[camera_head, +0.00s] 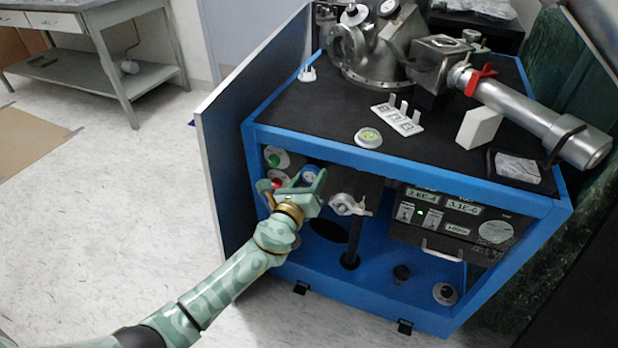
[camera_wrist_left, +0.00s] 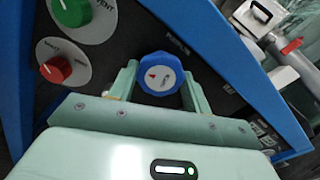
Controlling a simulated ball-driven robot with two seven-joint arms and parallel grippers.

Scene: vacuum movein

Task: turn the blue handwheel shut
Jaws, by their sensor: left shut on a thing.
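The blue handwheel (camera_head: 310,173) is on the front of the blue-framed cart, at the upper left, partly hidden by my left gripper (camera_head: 306,183). In the left wrist view, the handwheel (camera_wrist_left: 160,74) has a white cap with a red pointer mark and sits between the two pale green fingers. My left gripper (camera_wrist_left: 160,84) is shut on it, one finger on each side. My right gripper is not in view.
A green knob (camera_head: 274,158) and a red knob (camera_head: 277,183) sit left of the handwheel. A metal clamp fitting (camera_head: 347,205) is close on its right, then a black instrument panel (camera_head: 455,215). A grey side panel (camera_head: 240,140) stands at the cart's left.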

